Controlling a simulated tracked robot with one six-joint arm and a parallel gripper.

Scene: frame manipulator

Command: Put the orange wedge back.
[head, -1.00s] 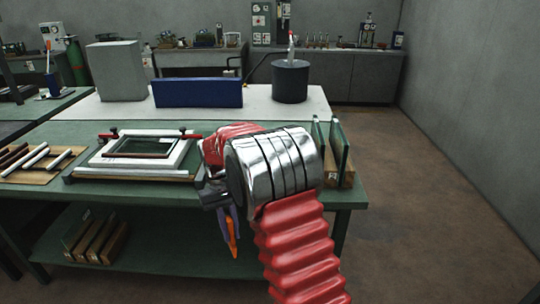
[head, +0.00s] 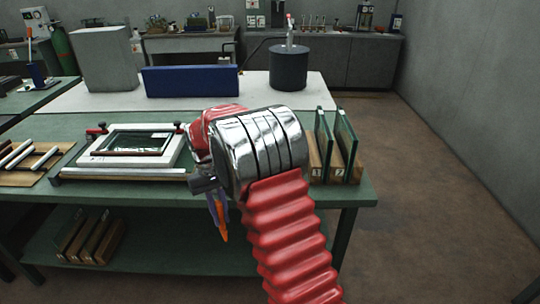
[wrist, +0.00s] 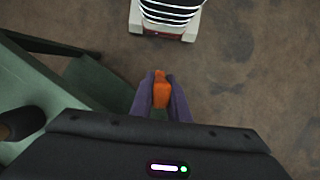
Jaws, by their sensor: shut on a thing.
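My gripper (head: 217,215) is shut on the orange wedge (head: 223,225), which hangs pointing down in front of the green table's front edge. In the wrist view the orange wedge (wrist: 161,90) sits between the two purple fingers of my gripper (wrist: 161,98), with brown floor beyond it. Part of the wedge is hidden by the fingers. My red sleeved arm and shiny wrist cover part of the table top behind.
The green table (head: 350,195) carries a white frame (head: 92,148) with clamps, white rods (head: 18,152) at the left, and a wooden rack (head: 338,172) of upright glass panes at the right. A lower shelf (head: 170,262) holds another rack (head: 92,238).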

